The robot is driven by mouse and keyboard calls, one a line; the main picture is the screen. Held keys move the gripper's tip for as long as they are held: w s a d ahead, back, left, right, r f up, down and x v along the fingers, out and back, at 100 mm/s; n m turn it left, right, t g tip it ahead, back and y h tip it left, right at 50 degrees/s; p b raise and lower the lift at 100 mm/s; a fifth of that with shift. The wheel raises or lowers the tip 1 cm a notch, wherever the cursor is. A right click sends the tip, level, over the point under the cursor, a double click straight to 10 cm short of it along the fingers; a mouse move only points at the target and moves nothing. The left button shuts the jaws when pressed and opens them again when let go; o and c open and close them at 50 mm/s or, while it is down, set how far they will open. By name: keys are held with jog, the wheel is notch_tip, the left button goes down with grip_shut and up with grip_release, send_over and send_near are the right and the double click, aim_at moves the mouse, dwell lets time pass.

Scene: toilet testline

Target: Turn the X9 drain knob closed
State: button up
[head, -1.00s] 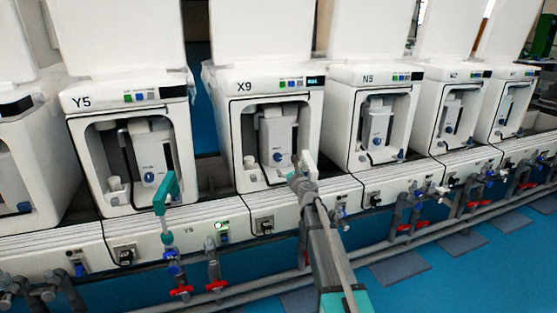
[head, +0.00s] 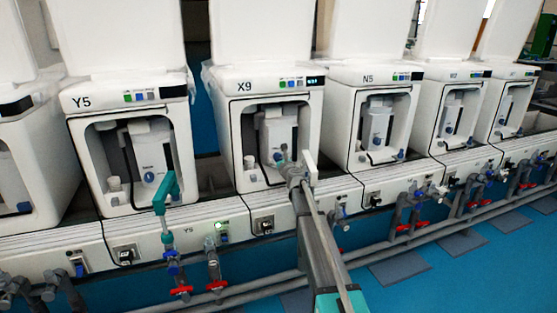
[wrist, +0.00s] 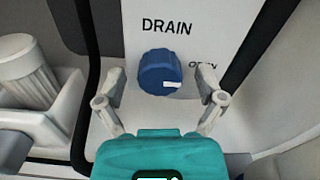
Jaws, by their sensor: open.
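The X9 unit (head: 262,82) stands at the middle of the row in the head view, its front bay open. In the wrist view the blue round drain knob (wrist: 160,71) sits on a white panel under the word DRAIN. Its white mark points right, toward the OPEN label (wrist: 203,65). My gripper (wrist: 161,80) is open, with one finger left of the knob and one right of it. I cannot tell whether either finger touches it. In the head view my gripper (head: 285,158) is inside the X9 bay and partly hides the knob.
The Y5 unit (head: 82,102) stands to the left and the N5 unit (head: 368,78) to the right. The bay's side walls are close around my gripper. A white ribbed cylinder (wrist: 27,65) stands left of the panel. Pipes with red-handled valves (head: 181,290) run below.

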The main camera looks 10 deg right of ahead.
jog(key=c, duration=1.2)
jog(key=shift+o, duration=0.2)
jog(key=shift+n, duration=0.4)
jog(key=n, duration=0.3)
jog(key=shift+n, duration=0.3)
jog(key=n, duration=1.3)
jog(key=shift+n, duration=0.4)
